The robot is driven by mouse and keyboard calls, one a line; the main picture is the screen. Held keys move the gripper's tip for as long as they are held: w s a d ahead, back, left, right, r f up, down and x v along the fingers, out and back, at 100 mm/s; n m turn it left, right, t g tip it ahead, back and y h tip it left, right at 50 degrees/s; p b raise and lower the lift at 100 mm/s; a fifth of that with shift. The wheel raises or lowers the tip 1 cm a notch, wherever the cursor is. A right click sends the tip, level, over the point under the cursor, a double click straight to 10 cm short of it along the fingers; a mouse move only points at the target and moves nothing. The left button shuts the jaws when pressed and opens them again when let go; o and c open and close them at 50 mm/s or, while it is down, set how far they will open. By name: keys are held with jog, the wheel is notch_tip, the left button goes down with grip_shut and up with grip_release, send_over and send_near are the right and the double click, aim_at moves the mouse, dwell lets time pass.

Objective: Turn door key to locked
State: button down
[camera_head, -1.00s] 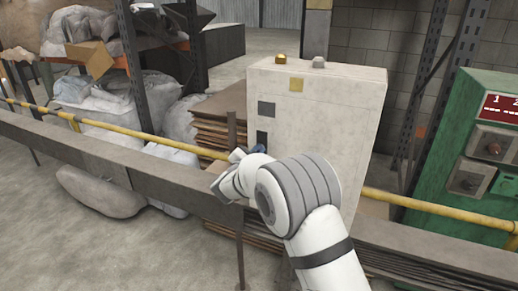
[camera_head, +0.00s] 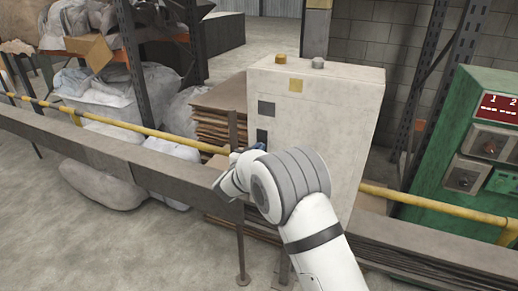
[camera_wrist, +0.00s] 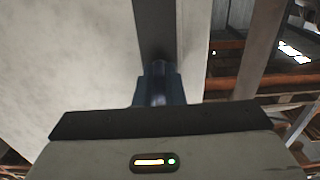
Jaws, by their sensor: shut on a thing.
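A pale cabinet (camera_head: 335,120) stands behind the rail, with dark and yellow square plates on its front. My gripper (camera_head: 258,147) is at the cabinet's lower left front, beside a dark plate (camera_head: 262,136). My own wrist and arm hide most of the contact spot in the head view. In the wrist view my gripper's blue fingers (camera_wrist: 158,88) are closed around a small dark shiny piece, which seems to be the door key (camera_wrist: 158,70), in front of a dark strip. The key's shape and turn angle cannot be made out.
A yellow pipe (camera_head: 160,133) and a grey rail (camera_head: 110,160) run across in front of the cabinet. A green machine (camera_head: 470,160) stands at right. Stacked boards (camera_head: 215,115) and bags (camera_head: 100,185) are at left. The floor at front left is clear.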

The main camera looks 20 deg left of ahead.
jog(key=shift+f, duration=0.1)
dwell(0.3)
jog(key=c, duration=1.5)
grip_release()
jog(key=shift+s, duration=0.1)
jog(key=s, duration=0.2)
jog(key=s+b, duration=0.1)
jog(key=s, duration=0.4)
jog(key=shift+s+a, duration=0.3)
